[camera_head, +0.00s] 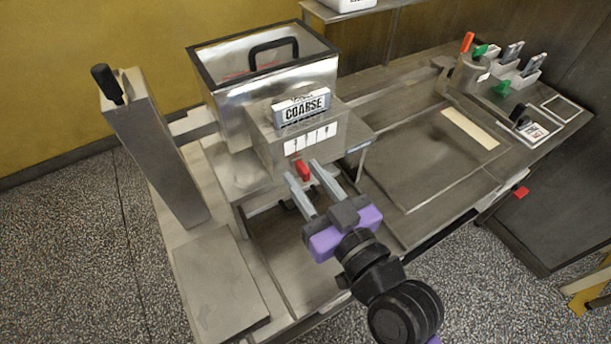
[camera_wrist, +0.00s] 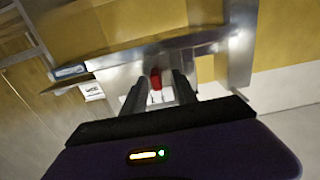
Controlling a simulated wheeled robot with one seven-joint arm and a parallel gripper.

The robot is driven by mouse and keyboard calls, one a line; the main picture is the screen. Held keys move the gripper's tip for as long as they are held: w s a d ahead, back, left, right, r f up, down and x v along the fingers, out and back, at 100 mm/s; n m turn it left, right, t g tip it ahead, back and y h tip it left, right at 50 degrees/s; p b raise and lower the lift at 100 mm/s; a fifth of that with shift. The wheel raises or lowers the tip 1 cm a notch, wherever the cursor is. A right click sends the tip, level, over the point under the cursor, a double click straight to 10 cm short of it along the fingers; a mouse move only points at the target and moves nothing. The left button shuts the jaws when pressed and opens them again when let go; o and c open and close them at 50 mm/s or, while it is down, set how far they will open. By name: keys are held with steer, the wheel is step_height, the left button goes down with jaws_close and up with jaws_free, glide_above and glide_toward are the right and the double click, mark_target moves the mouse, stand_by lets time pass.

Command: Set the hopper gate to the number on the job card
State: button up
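A red gate knob (camera_head: 302,171) sits under the scale. My gripper (camera_head: 301,169) is open, with its two grey fingers on either side of the knob. The wrist view shows the red knob (camera_wrist: 155,79) between the fingertips, with a gap visible. A white card (camera_head: 531,131) with dark and red print lies at the bench's right; its print is unreadable.
A grey post (camera_head: 155,150) with a black handle stands left of the hopper. A flat tray bed (camera_head: 430,160) lies right of it. A shelf (camera_head: 350,14) is behind.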

steer(key=b+v, duration=0.2)
steer(key=v, duration=0.5)
steer(key=shift+s+d+b, duration=0.15)
steer(key=shift+s+b, duration=0.1)
steer(key=shift+b, duration=0.05)
steer(key=s+d+f+m+t+h, duration=0.1)
steer(key=s+d+m+t+h, duration=0.15)
steer(key=d, duration=0.35)
steer(key=s+d+f+m+t+h, duration=0.1)
steer(key=s+d+m+h, duration=0.15)
steer(key=d+h, duration=0.2)
steer(key=s+d+f+m+g+h, duration=0.1)
steer(key=s+d+f+g, duration=0.1)
steer(key=s, duration=0.7)
steer(key=s+d+f+g+h, duration=0.1)
steer(key=s+d+f, duration=0.4)
steer(key=s, duration=0.5)
steer(key=shift+s+d+f+m+g+h, duration=0.25)
steer(key=shift+f+m+g+h, duration=0.2)
steer(key=shift+f, duration=0.5)
